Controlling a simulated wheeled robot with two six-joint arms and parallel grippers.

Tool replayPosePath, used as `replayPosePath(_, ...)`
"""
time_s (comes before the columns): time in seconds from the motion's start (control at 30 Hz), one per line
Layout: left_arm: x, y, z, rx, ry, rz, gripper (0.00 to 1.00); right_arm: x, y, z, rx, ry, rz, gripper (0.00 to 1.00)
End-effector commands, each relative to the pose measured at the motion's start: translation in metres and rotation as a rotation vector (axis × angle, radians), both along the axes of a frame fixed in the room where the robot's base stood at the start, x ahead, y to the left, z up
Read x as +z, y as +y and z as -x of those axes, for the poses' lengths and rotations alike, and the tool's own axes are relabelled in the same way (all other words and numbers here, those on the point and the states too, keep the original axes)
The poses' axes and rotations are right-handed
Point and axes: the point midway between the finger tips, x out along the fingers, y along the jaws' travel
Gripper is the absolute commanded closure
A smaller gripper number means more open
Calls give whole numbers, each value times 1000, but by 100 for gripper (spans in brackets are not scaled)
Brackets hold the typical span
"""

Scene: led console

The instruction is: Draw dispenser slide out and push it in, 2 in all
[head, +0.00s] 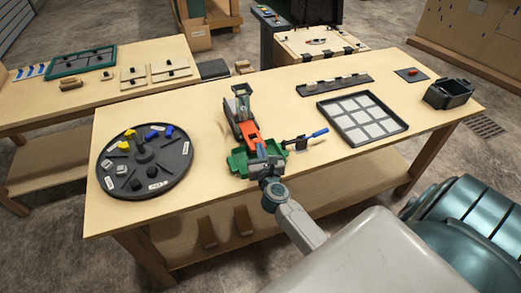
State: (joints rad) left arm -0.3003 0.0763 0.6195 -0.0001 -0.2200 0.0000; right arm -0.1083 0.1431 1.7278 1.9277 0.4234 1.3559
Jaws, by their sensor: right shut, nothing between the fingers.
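The dispenser (239,104) stands upright near the middle of the front table, with a grey-green upper part and a dark base. Its orange-red slide (249,131) sticks out at the front, toward me, above a green tray (237,163). My right gripper (260,150) is at the near end of the slide, over the tray. It is shut with nothing visible in it; whether it touches the slide is too small to tell. The gripper hides part of the slide's near end and of the tray. My left gripper is not in view.
A round dark turntable (171,180) with several small pieces lies to the left. A blue-handled tool (318,133) lies right of the tray. Farther right are a gridded tray (401,127) and a black bin (448,94). Bare tabletop lies between them.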

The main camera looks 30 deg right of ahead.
Motion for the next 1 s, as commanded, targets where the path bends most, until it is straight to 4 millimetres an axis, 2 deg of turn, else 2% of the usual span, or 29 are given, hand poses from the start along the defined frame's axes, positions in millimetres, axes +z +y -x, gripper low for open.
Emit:
replayPosePath(0.17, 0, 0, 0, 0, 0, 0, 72, 1, -2, -10, 0, -2, 1, 100)
replayPosePath(0.5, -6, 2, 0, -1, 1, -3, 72, 0, -21, -85, -2, -4, 2, 100)
replayPosePath(0.6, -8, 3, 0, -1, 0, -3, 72, 0, -24, -101, -2, -2, 1, 100)
replayPosePath(0.77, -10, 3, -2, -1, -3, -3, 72, 0, -27, -113, -2, -2, 1, 100)
replayPosePath(1.0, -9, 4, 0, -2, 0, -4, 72, 3, -28, -114, -1, -5, 2, 100)
